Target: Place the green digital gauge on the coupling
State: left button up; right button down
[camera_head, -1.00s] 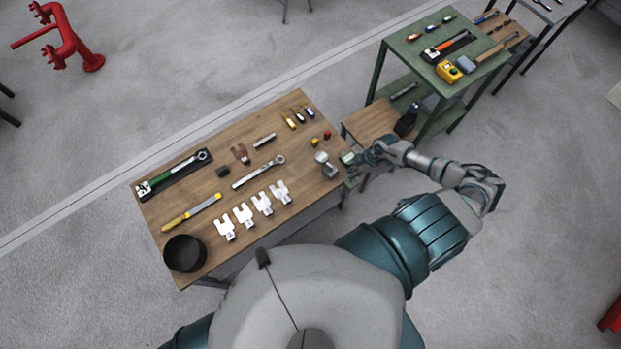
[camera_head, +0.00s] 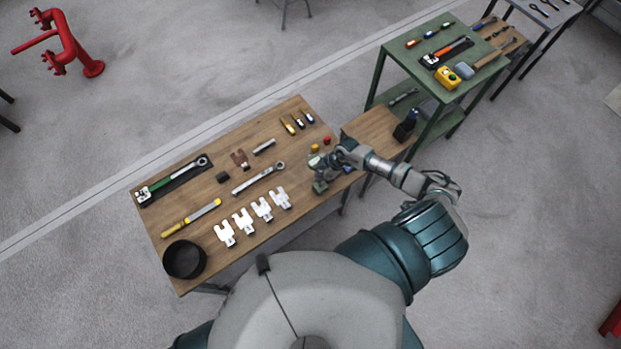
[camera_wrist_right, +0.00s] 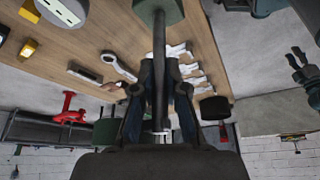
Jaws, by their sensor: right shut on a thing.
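My right gripper (camera_head: 338,160) is over the right end of the wooden table. In the wrist view its dark fingers (camera_wrist_right: 160,85) are shut on the shaft of the green gauge. The gauge's green body shows at the top of that view (camera_wrist_right: 160,9) and just below the gripper in the head view (camera_head: 320,187). Its display face cannot be read. A pale round part beside the gripper looks like the coupling (camera_head: 313,161), mostly hidden by the hand. I cannot tell whether gauge and coupling touch. My left gripper is out of view.
Several white forked pieces (camera_head: 244,221), a ratchet wrench (camera_head: 258,178) and a black bowl (camera_head: 184,259) lie on the wooden table (camera_head: 215,209). A yellow knob (camera_head: 314,148) and a red knob (camera_head: 327,140) are close to the gripper. A green bench (camera_head: 395,52) stands at the upper right.

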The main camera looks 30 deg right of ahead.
jog(key=shift+w+a, duration=0.4)
jog(key=shift+a, duration=0.15)
jog(key=b+x, duration=0.2)
jog(key=b, duration=0.1)
jog(key=b+x, duration=0.1)
jog(key=x, duration=0.1)
jog(key=shift+w+a+r+b, duration=0.15)
jog(key=shift+w+a+b, duration=0.15)
jog(key=shift+w, duration=0.05)
jog(key=c, duration=1.2)
grip_release()
